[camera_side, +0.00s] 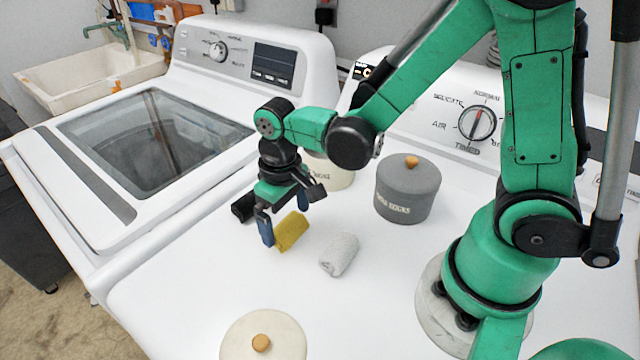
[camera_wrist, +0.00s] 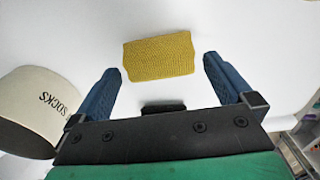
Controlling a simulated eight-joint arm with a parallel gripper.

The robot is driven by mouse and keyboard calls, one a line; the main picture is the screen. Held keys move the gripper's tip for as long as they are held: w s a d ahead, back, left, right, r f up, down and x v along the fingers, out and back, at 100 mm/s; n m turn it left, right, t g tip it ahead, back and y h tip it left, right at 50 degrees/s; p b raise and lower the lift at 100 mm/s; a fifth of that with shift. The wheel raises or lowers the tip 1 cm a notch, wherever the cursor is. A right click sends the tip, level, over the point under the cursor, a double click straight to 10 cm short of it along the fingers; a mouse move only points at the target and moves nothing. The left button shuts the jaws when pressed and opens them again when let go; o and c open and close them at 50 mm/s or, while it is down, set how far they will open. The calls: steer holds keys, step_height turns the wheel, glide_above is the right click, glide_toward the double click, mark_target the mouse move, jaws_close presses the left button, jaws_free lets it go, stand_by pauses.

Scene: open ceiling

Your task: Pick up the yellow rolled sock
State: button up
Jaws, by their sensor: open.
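The yellow rolled sock (camera_side: 291,232) lies on the white dryer top below my gripper (camera_side: 284,222). In the wrist view the yellow rolled sock (camera_wrist: 159,56) lies crosswise, ahead of and between the two blue fingers. My gripper (camera_wrist: 160,78) is open, with nothing held. In the side view one blue finger is in front of the sock's left end and the other is behind it. I cannot tell whether either finger touches the sock.
A black rolled sock (camera_side: 243,207) lies just left of the yellow one. A light grey rolled sock (camera_side: 339,254) lies to the right. A grey lidded canister (camera_side: 407,190), a cream canister (camera_side: 338,177) and a cream lidded one (camera_side: 263,336) stand around. The dryer's front middle is clear.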

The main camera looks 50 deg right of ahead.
steer(key=shift+f, duration=1.2)
steer(key=shift+c, duration=0.2)
steer(key=c, duration=1)
steer(key=shift+r, duration=0.2)
